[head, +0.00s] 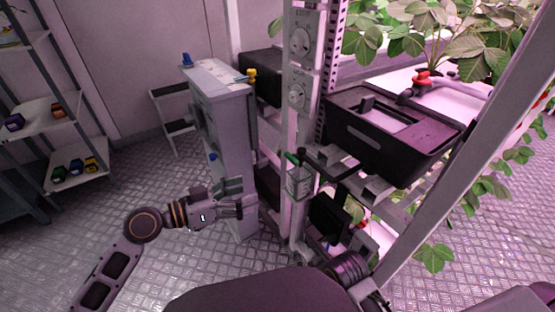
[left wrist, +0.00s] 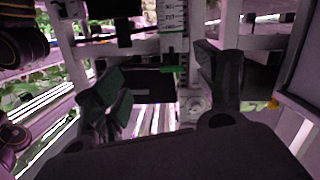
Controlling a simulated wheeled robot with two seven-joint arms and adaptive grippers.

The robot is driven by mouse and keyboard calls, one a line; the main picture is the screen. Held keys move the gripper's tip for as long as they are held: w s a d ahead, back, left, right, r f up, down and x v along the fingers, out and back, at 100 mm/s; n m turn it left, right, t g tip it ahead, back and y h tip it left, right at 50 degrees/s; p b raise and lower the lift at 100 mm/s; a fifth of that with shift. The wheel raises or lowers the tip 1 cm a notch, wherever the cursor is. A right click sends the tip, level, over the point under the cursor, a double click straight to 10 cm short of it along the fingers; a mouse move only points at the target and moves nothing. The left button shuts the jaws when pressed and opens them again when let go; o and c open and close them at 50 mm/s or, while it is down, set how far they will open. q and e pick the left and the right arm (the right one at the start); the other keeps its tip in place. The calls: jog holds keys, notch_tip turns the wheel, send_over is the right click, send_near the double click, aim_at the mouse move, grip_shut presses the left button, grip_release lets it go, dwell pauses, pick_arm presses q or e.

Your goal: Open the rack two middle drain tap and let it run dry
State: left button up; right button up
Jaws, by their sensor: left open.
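A tap with a green handle (head: 293,158) sits on the post in the middle of the head view, above a small clear container (head: 299,182). A green part, seemingly this handle, shows in the left wrist view (left wrist: 172,69), beside a marked scale. My left gripper (head: 238,202) is open and empty, left of the post and apart from the tap. In the left wrist view its fingers (left wrist: 168,92) stand wide, with the green part between them in the picture. No label shows which rack this tap belongs to. My right gripper cannot be made out.
A black tank (head: 390,135) and a red-handled tap (head: 423,79) are at the right, below leafy plants. A grey cabinet (head: 222,110) stands behind my left gripper, with a yellow tap (head: 251,75) at its top.

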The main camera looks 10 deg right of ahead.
aim_at(289, 159)
pick_arm(q)
jog(key=r+m, duration=0.1)
jog(key=w+r+t+h, duration=0.1)
jog(key=r, duration=0.1)
jog(key=shift+w+a+r+m, duration=0.15)
jog(key=shift+m, duration=0.25)
jog(key=shift+r+p+x, duration=0.15)
jog(key=shift+p+x, duration=0.05)
jog(key=shift+x, duration=3.25)
jog(key=shift+r+p+x, duration=0.1)
jog(key=shift+p+x, duration=0.1)
jog(key=shift+x, duration=3.25)
jog(key=shift+w, duration=0.15)
jog(key=shift+c, duration=0.4)
jog(key=c, duration=0.9)
